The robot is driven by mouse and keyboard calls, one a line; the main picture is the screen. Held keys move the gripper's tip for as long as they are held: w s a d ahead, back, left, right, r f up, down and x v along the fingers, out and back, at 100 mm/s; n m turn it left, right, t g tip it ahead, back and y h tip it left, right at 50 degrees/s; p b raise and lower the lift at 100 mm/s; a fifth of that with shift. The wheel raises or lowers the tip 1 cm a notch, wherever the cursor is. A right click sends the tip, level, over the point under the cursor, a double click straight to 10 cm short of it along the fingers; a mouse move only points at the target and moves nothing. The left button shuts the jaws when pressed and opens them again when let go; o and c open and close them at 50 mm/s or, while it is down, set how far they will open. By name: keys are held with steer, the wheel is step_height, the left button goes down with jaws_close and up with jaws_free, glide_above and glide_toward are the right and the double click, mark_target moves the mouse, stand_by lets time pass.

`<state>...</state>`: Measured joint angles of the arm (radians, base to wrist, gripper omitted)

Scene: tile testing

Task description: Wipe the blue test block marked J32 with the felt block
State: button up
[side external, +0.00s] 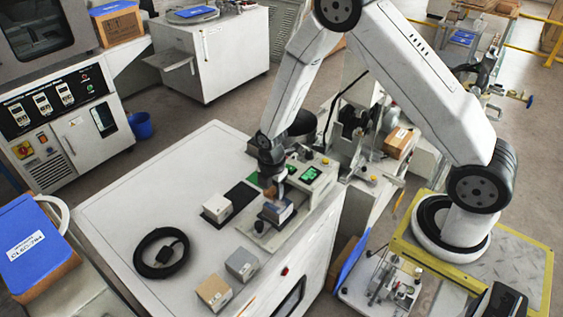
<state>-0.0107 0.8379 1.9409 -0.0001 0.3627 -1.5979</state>
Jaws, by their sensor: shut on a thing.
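My gripper (272,190) points straight down over the testing device on the white bench. It is shut on a small brownish piece, which looks like the felt block; the fingers hide most of it. Directly below is a blue-topped block (279,214) with pale sides, resting on the device's front platform. The held piece is at or just above the blue block's top; I cannot tell whether they touch. The marking J32 is too small to read.
A grey block (242,264) and a tan block (214,292) stand near the front edge. A black cable coil (162,253) lies left. The bench's back left is clear.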

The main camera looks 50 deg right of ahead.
mark_target(283, 206)
steer(key=shift+f, duration=0.8)
steer(key=shift+s, duration=0.8)
jaws_close()
steer(key=shift+s, duration=0.95)
steer(key=shift+w, duration=1.75)
steer(key=shift+s, duration=1.8)
steer(key=shift+w, duration=1.9)
steer(key=shift+s, duration=1.85)
step_height(283, 206, up, 8)
steer(key=shift+w, duration=0.2)
